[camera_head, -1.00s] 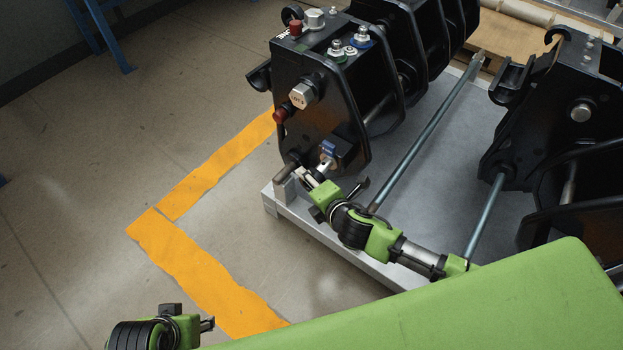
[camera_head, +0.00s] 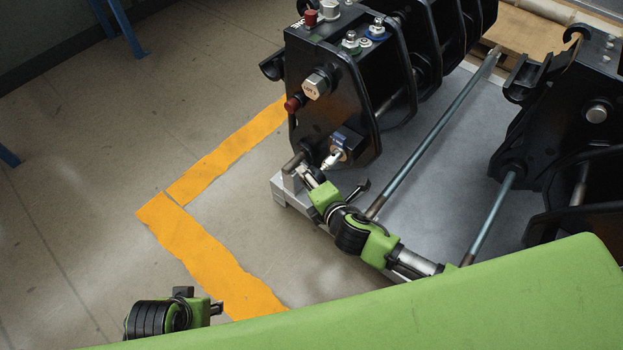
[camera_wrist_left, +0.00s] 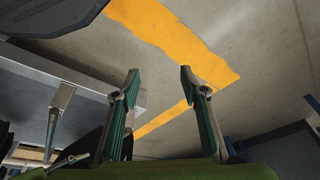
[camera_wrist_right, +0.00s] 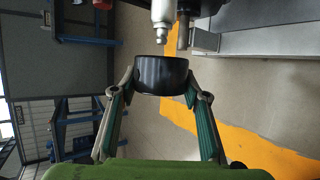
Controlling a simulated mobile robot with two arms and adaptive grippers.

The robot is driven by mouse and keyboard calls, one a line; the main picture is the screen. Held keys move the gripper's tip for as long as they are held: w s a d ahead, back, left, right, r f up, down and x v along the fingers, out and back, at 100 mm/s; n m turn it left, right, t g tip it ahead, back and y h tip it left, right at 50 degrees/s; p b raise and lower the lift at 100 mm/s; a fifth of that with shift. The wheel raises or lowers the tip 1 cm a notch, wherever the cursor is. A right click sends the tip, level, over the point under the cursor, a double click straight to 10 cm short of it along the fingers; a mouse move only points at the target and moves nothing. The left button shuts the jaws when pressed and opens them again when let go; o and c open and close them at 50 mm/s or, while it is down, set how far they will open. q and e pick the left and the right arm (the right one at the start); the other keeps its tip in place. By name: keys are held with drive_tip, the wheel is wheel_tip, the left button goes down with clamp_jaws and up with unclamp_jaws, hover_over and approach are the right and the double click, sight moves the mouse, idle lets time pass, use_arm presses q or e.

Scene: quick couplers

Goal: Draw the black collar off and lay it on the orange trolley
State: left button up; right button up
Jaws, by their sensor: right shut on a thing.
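The black collar (camera_wrist_right: 160,75) is a short dark ring, seen in the right wrist view between the fingertips of my right gripper (camera_wrist_right: 160,85), which is shut on it. The silver fitting (camera_wrist_right: 162,30) points at the collar's far rim, and its tip shows just clear of the ring. In the head view the fitting (camera_head: 333,158) sits low on the black coupler, by my right gripper (camera_head: 307,174); the collar is not discernible there. My left gripper (camera_wrist_left: 158,80) is open and empty above the floor; its tip also shows in the head view (camera_head: 216,308). No orange trolley is in view.
The black coupler (camera_head: 330,60) stands on a grey pallet (camera_head: 430,150), with another black unit (camera_head: 570,110) to its right. A grey post (camera_head: 292,180) is close to my right gripper. Floor with orange tape (camera_head: 205,255) is open on the left.

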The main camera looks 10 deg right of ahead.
drive_tip(key=shift+a, duration=0.1)
drive_tip(key=shift+s+a, duration=0.4)
drive_tip(key=shift+a, duration=0.05)
use_arm(q)
drive_tip(key=shift+s+f+p, duration=0.1)
drive_tip(key=shift+f+p, duration=0.25)
drive_tip(key=shift+f, duration=1.15)
use_arm(e)
drive_tip(key=shift+s+a, duration=0.8)
drive_tip(key=shift+a, duration=0.25)
use_arm(q)
drive_tip(key=shift+s+d, duration=0.1)
use_arm(e)
drive_tip(key=shift+s, duration=0.1)
